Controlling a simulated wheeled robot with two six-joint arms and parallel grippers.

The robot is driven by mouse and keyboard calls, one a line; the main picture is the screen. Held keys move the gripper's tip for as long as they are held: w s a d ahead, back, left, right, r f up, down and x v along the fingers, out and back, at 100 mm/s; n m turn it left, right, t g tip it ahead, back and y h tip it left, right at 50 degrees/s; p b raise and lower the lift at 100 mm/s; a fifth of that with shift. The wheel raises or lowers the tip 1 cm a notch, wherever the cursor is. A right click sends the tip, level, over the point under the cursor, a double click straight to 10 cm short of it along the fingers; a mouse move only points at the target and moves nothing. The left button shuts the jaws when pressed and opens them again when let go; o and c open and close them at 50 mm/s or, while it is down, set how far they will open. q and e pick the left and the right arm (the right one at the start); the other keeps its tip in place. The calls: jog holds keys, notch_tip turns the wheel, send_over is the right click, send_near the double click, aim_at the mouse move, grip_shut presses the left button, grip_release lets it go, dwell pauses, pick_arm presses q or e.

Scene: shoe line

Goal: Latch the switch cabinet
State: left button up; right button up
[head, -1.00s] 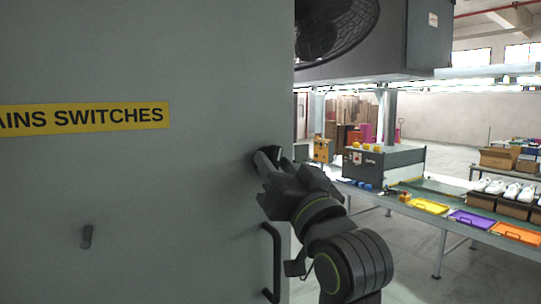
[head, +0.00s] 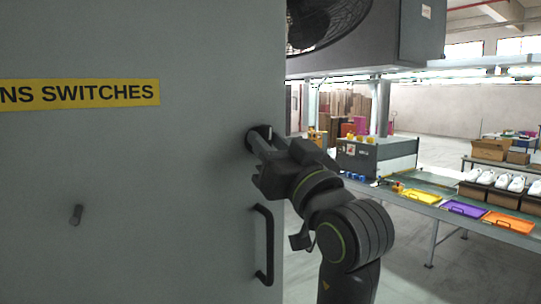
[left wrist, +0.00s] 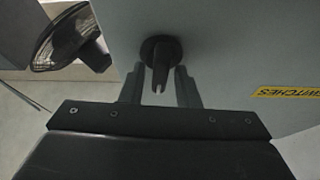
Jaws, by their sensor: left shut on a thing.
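The grey switch cabinet door (head: 150,170) fills the left of the head view, with a yellow label (head: 80,93) reading "SWITCHES". A dark latch knob with a round base (head: 256,130) sits near the door's right edge. My left gripper (head: 262,146) is at this knob and partly covers it. In the left wrist view the knob (left wrist: 161,50) stands between my two fingers (left wrist: 160,88), which are shut on it. Its exact angle is hard to tell in the head view. My right gripper is not in view.
A dark vertical pull handle (head: 266,245) is below the knob, close to my arm. A small lever (head: 76,214) is on the door's lower left. A large fan (head: 335,25) hangs above right. A conveyor line with coloured trays (head: 462,209) and white shoes stands at the right.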

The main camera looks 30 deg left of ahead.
pick_arm(q)
jog(key=shift+n+g+b, duration=0.3)
jog(key=shift+n+g, duration=0.2)
jog(key=shift+n, duration=0.4)
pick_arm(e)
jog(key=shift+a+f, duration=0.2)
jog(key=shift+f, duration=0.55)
pick_arm(q)
jog(key=o, duration=0.7)
jog(key=shift+c, duration=0.2)
jog(key=shift+f, duration=0.15)
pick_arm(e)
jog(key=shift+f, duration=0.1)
